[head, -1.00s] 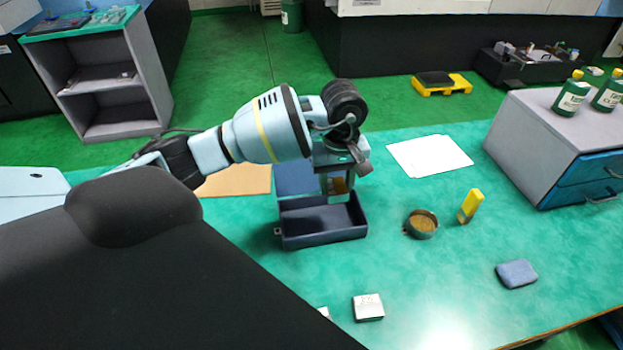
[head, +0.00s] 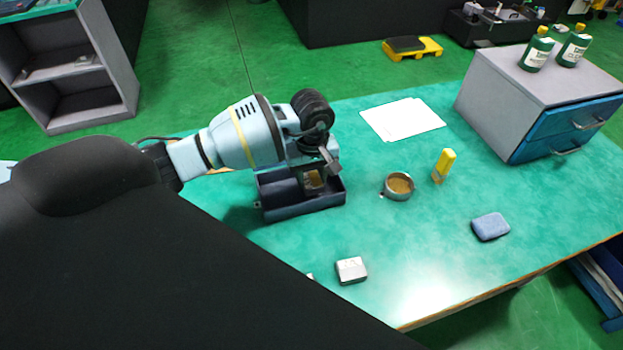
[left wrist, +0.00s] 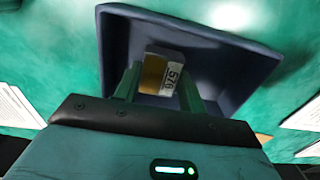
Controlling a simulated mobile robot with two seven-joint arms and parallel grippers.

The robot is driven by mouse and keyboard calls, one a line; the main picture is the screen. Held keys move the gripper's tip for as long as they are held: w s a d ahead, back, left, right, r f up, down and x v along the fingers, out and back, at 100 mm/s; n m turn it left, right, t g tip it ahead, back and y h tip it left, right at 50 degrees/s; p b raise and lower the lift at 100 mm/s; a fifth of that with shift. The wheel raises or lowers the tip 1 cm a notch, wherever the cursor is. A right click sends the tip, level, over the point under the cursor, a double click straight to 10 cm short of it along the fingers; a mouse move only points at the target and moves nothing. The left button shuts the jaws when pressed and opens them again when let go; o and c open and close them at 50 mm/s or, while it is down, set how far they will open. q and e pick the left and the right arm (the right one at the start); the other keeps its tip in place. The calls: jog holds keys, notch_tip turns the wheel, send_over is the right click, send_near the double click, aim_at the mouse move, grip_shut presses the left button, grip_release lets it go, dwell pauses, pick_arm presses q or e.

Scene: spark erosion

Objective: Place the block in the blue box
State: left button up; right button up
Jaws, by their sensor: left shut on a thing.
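The dark blue box (head: 290,212) stands open on the green table, below my left gripper. My left gripper (head: 314,180) points down over the box and is shut on a small block (head: 315,179). In the left wrist view the block (left wrist: 153,74) shows a brass-coloured side and a white label with dark digits, between the two fingers (left wrist: 160,88). The box (left wrist: 235,48) surrounds it there. The block is at or inside the box opening; whether it touches the floor I cannot tell. My right gripper is out of view.
A silver block (head: 351,270) lies in front of the box. To the right are a round tin (head: 398,186), a yellow-capped stick (head: 444,165), a blue pad (head: 490,226) and a grey drawer cabinet (head: 500,100). White paper (head: 403,119) lies behind.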

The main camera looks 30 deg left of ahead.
aim_at(312, 180)
pick_arm(q)
jog(key=shift+f, duration=0.7)
jog(key=shift+f, duration=0.2)
jog(key=o, duration=1.3)
jog(key=shift+o, duration=0.2)
notch_tip(312, 180, up, 12)
jog(key=shift+r, duration=0.15)
